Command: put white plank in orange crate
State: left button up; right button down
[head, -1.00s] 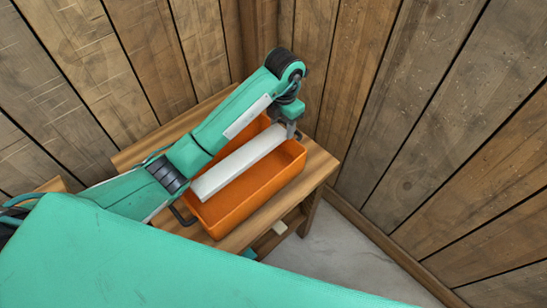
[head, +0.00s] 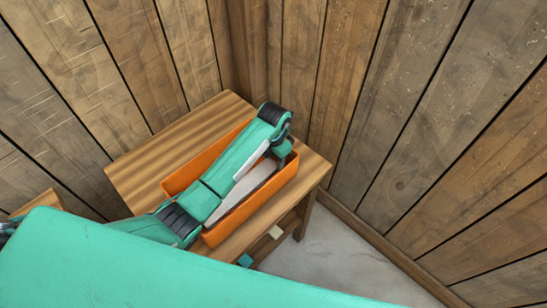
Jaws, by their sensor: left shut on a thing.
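The orange crate (head: 257,207) stands on a wooden table near the corner. The white plank (head: 245,196) lies lengthwise within the crate's outline, low between its walls. My left arm covers part of the plank and much of the crate's far side. My left gripper (head: 281,160) is at the plank's far right end, low at the crate's right end, shut on the plank. The fingertips are mostly hidden by my wrist. I cannot tell whether the plank touches the crate floor. My right gripper is not in view.
The wooden table (head: 150,165) has bare room to the left of the crate. Wood-plank walls (head: 330,80) close in behind and to the right.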

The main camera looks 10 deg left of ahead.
pick_arm(q)
jog(key=o, duration=1.1)
notch_tip(320, 180, up, 12)
jog(key=shift+r+b, duration=0.1)
jog(key=shift+b, duration=0.9)
